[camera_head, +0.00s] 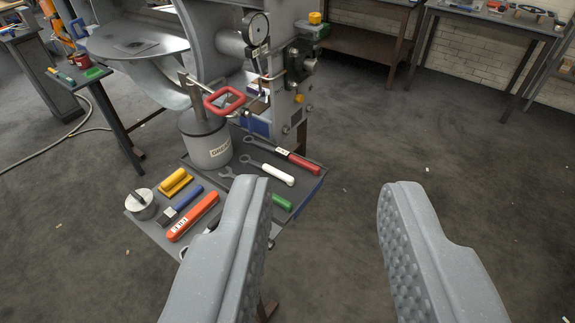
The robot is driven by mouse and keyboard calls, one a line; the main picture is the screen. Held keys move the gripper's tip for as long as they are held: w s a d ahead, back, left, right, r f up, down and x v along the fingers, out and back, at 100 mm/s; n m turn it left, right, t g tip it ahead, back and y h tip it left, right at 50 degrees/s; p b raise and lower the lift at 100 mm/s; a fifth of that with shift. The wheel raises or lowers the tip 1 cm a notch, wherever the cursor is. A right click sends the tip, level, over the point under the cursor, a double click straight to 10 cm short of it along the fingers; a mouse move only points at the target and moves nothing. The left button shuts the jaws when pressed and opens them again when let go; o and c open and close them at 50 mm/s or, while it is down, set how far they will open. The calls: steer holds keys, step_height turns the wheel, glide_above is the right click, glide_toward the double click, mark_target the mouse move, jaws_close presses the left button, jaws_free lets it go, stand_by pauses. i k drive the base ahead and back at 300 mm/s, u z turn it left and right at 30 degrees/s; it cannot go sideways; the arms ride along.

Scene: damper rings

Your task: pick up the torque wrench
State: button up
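A long tool with a red handle and a metal shaft (292,158) lies on the tool tray (312,196), along its far right side. It looks like the torque wrench, though its markings are too small to read. My gripper (328,190) is open and empty in the foreground, with its two grey fingers wide apart. The red-handled tool lies beyond the left finger, apart from it. The left finger hides part of the tray's near side.
A white-handled wrench (275,173), a green-handled tool (282,202), an orange tool (193,217), a blue-handled tool (183,201), a yellow tool (174,181) and a round tin (142,206) share the tray. A grease bucket (205,143) stands behind. Right floor is open.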

mark_target(279, 153)
steer(key=k, duration=1.1)
steer(key=z, duration=0.35)
steer(key=i, duration=0.95)
steer(key=z, duration=0.3)
steer(key=i, duration=1.25)
steer(key=u, duration=0.9)
steer(key=i, duration=0.8)
steer(key=u, duration=0.5)
steer(key=k, duration=0.9)
steer(key=u, duration=0.2)
steer(key=i, duration=0.9)
steer(key=z, duration=0.1)
